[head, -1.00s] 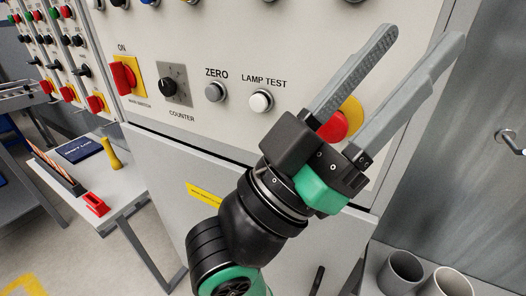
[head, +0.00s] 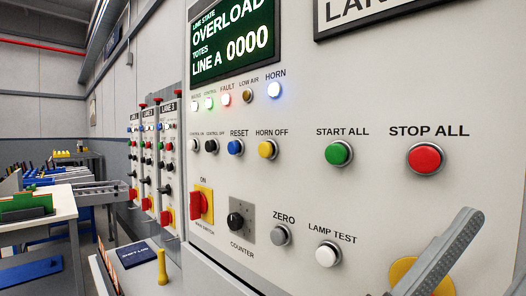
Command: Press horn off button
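The yellow horn off button (head: 267,149) is on the upright control panel, under the label HORN OFF, right of the blue reset button (head: 235,148). Nothing covers it. The horn lamp (head: 275,89) above it glows blue-white. One gripper, which I take to be my left one (head: 490,255), is at the lower right corner. Its grey fingers stand apart with nothing seen between them, well below and right of the horn off button. Its wrist is out of frame. My other gripper is not in view.
The green start all button (head: 337,153) and red stop all button (head: 425,158) are right of horn off. The counter knob (head: 236,220), zero button (head: 280,235) and lamp test button (head: 326,254) sit below.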

